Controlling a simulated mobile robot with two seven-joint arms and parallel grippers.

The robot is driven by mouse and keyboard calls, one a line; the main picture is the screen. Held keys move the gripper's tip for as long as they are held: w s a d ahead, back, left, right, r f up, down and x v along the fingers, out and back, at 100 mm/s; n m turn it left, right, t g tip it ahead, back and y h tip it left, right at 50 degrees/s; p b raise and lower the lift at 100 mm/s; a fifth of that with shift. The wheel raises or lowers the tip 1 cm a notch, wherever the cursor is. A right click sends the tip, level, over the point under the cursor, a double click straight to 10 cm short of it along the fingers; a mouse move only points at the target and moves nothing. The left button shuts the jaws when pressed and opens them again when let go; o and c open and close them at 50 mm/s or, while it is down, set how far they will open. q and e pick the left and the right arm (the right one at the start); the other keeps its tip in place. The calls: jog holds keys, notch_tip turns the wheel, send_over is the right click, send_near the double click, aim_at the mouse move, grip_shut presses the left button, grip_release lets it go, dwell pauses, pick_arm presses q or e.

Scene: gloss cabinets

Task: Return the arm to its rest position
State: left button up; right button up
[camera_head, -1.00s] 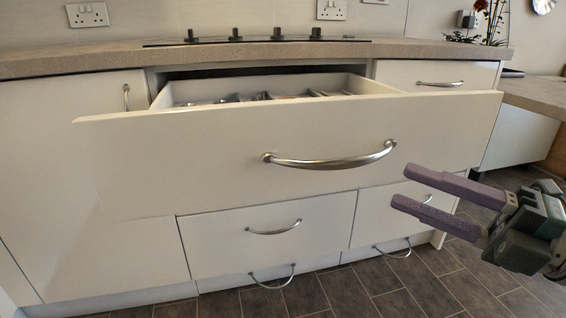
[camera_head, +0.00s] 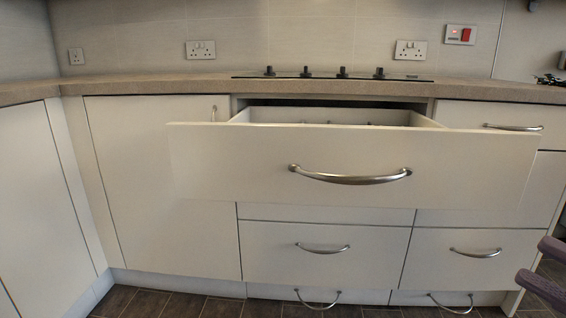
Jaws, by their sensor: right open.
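My right gripper (camera_head: 545,272) shows at the lower right edge of the head view. Only its two purple fingers are in the picture, apart from each other with nothing between them. The rest of the right arm is out of view. It is to the right of the open drawer (camera_head: 230,165) and below the level of its handle (camera_head: 350,176), clear of both. The wide white drawer is pulled out under the hob. Its contents are mostly hidden behind the front. My left gripper is not in view.
The worktop (camera_head: 150,86) carries a hob (camera_head: 330,77) with several black knobs. Closed drawers with handles (camera_head: 322,249) are below the open one. A tall door (camera_head: 160,190) is on the left. The dark tiled floor (camera_head: 200,306) in front looks clear.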

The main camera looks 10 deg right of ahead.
notch_tip(320, 180, up, 14)
jog(key=w+a+m+g+h+p, duration=0.25)
jog(key=m+h+p, duration=0.85)
jog(key=m+p, duration=0.75)
jog(key=s+a+r+m+g+y+p, duration=0.1)
jog(key=s+a+r+m+g+p, duration=0.3)
jog(key=s+r+p, duration=0.45)
jog(key=s+a+r+m+g+p, duration=0.2)
jog(key=s+a+r+g+p, duration=0.4)
jog(key=p, duration=0.5)
pick_arm(q)
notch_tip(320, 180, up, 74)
jog(key=p, duration=3.5)
jog(key=shift+p, duration=0.4)
pick_arm(e)
notch_tip(320, 180, up, 35)
jog(key=d, duration=0.1)
jog(key=shift+s+d+r, duration=0.2)
jog(key=shift+s+d, duration=0.05)
jog(key=shift+s, duration=0.05)
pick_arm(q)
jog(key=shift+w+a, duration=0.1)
pick_arm(e)
jog(key=shift+n+g, duration=0.25)
